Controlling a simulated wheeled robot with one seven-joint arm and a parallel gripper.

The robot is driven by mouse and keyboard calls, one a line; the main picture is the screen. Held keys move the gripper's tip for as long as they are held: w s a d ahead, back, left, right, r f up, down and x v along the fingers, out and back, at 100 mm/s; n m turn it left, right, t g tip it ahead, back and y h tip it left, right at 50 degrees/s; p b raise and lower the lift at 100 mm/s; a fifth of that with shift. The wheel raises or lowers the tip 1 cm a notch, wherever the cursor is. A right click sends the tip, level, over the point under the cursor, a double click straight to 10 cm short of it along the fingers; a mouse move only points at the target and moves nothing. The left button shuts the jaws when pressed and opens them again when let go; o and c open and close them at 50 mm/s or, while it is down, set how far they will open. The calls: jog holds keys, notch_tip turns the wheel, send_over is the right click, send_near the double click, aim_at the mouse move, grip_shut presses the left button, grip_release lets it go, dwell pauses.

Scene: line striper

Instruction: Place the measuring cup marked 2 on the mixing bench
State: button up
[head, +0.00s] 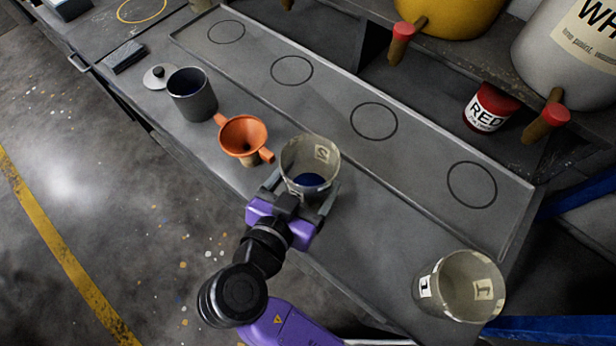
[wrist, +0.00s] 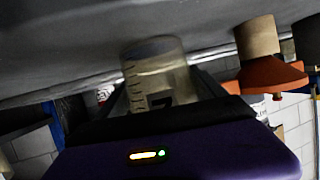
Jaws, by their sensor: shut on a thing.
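The measuring cup marked 2 (head: 322,153) is a clear, upright cup with a little blue in its bottom. My gripper (head: 300,200) is shut around it from the front side, with a finger on either side. The cup also shows in the wrist view (wrist: 160,75), between the fingers, with its base close to the grey surface. I cannot tell whether the base touches it. The cup is over the front strip of the grey mixing bench (head: 375,225), just right of an orange funnel (head: 243,136).
A clear cup marked 1 (head: 460,287) stands at the bench's right end. A dark grey pot (head: 192,95) stands left of the funnel. A shallow tray (head: 330,95) with several empty drawn circles lies behind. A red-lidded can (head: 490,107) is at the back right.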

jog(key=o, duration=1.9)
jog(key=shift+f, duration=0.1)
jog(key=shift+r+p, duration=0.3)
jog(key=b+v, duration=0.2)
jog(key=v, duration=1)
jog(key=shift+f, duration=0.1)
jog(key=shift+s, duration=0.1)
